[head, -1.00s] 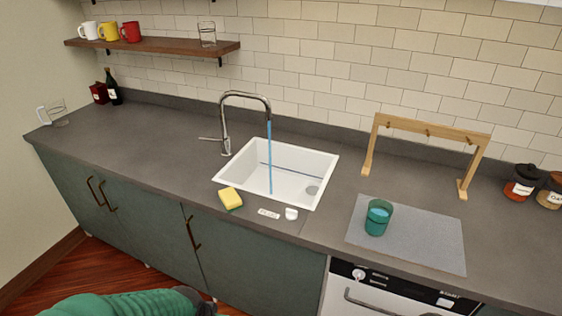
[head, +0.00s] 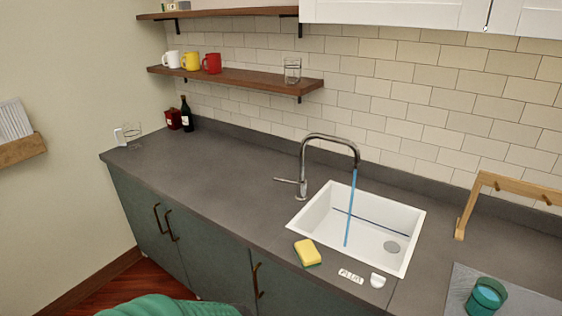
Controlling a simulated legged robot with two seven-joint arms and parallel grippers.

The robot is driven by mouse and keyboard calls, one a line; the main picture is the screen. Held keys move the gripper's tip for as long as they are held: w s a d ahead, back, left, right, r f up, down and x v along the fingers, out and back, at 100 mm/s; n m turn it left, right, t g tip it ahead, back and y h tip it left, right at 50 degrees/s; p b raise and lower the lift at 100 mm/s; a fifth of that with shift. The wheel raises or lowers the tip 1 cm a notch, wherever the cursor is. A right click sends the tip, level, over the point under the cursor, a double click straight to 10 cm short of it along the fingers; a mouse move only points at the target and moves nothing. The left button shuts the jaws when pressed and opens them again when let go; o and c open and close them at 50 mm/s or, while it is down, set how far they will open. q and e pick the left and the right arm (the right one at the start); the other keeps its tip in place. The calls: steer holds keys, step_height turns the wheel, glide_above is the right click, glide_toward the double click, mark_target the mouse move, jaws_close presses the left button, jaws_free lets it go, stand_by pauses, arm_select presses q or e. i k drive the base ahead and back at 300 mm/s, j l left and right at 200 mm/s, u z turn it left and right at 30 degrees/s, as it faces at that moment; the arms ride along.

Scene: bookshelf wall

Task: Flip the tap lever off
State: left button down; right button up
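The tap (head: 328,148) is a chrome gooseneck behind the white sink (head: 320,209), right of the middle in the head view. Its lever (head: 287,181) sticks out to the left from the base of the tap. A blue stream of water (head: 351,208) runs from the spout into the sink. A green part of my own body shows at the bottom left edge. Neither of my grippers is in view.
A teal cup (head: 486,296) stands on a grey mat (head: 525,300) at right. Mugs stand on the shelf (head: 240,80).

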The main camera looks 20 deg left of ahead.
mark_target(300, 185)
steer(key=i+j+z, duration=0.1)
steer(key=j, duration=0.35)
steer(key=i+j, duration=0.15)
steer(key=j, duration=0.3)
steer(key=i+j+z, duration=0.15)
steer(key=j, duration=0.75)
steer(key=i+z, duration=0.05)
